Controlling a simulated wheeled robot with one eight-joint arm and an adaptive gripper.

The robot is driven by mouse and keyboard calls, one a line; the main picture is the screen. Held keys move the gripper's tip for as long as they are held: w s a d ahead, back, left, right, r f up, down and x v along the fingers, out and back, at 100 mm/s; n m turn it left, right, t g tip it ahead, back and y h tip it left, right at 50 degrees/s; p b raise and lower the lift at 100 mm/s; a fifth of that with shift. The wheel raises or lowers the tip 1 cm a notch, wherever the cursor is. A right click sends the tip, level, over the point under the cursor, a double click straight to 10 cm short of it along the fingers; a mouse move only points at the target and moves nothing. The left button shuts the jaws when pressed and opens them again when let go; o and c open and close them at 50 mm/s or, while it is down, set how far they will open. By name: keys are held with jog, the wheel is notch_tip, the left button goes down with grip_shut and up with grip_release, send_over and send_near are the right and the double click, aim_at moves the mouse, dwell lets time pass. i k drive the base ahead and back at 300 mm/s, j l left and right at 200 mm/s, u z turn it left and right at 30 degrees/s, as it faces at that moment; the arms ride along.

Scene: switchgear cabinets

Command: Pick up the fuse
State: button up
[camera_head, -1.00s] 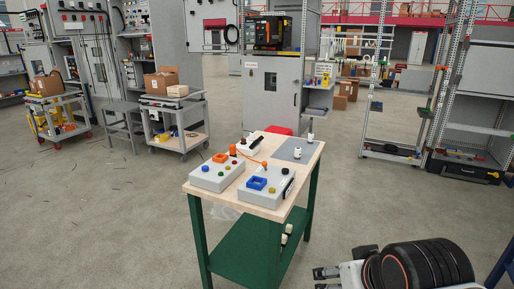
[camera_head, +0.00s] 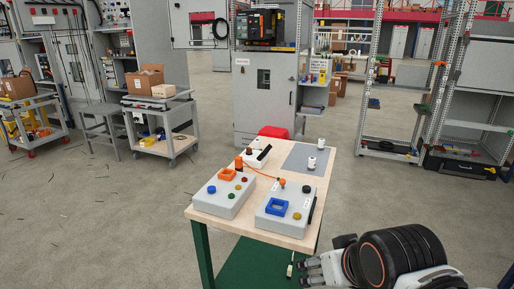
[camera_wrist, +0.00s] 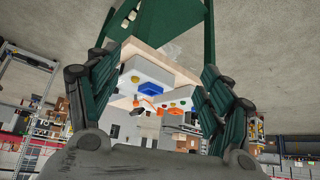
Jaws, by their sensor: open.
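Two small white cylinders with dark marks, which look like fuses, stand upright on a grey mat (camera_head: 303,157) at the table's far right. The nearer fuse (camera_head: 311,164) is left of the farther fuse (camera_head: 320,144). My gripper (camera_head: 302,272) is at the lower right of the head view, beside the table's near right corner and well apart from the fuses. In the wrist view my gripper (camera_wrist: 160,65) has its fingers spread, with nothing held between them. The table and its boxes show beyond the fingers. I cannot make out the fuses clearly there.
The table (camera_head: 240,236) carries a grey box with an orange frame (camera_head: 223,196), one with a blue frame (camera_head: 285,208) and a small white box (camera_head: 257,156). An orange cable crosses between them. A grey trolley (camera_head: 160,140) stands left; open floor surrounds the table.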

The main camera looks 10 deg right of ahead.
aim_at(257, 143)
jog(key=i+l, duration=0.2)
jog(key=l, duration=0.15)
jog(key=i+l, duration=0.15)
jog(key=l, duration=0.25)
jog(key=i+l+u, duration=0.1)
jog(key=l, duration=0.25)
jog(key=i+l, duration=0.25)
jog(key=l, duration=0.15)
jog(key=i+l, duration=0.2)
jog(key=l, duration=0.2)
jog(key=i+l+u, duration=0.1)
jog(key=l, duration=0.3)
jog(key=i+l, duration=0.2)
jog(key=l, duration=0.2)
jog(key=i+l+u, duration=0.15)
jog(key=i, duration=1.15)
